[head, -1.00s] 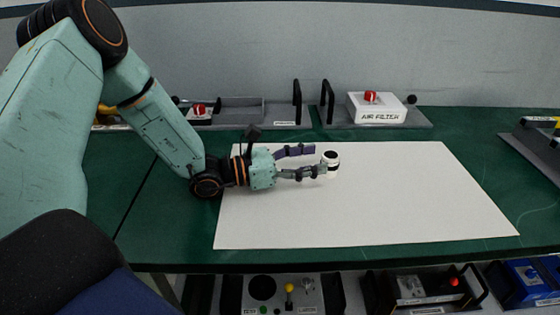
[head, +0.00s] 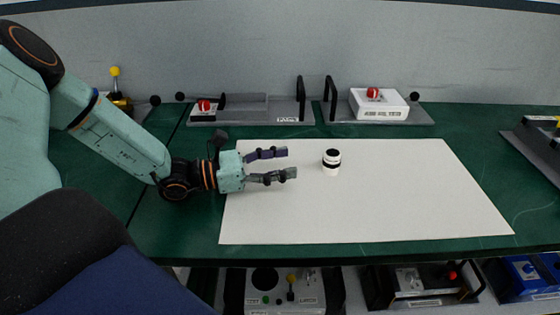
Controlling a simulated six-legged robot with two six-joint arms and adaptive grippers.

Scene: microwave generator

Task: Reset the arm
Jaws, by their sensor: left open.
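My left gripper (head: 292,163) is open and empty over the left part of the white sheet. Its two fingers point right, with a clear gap between them. A small white cylinder with black bands (head: 331,162) stands upright on the sheet, to the right of the fingertips and apart from them. My right gripper is not in view.
The white sheet (head: 400,210) lies on a green table (head: 480,140). An air filter box with a red knob (head: 378,104) and a grey tray module (head: 250,108) stand at the back. Several equipment drawers (head: 420,287) sit below the front edge. The sheet's right side is clear.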

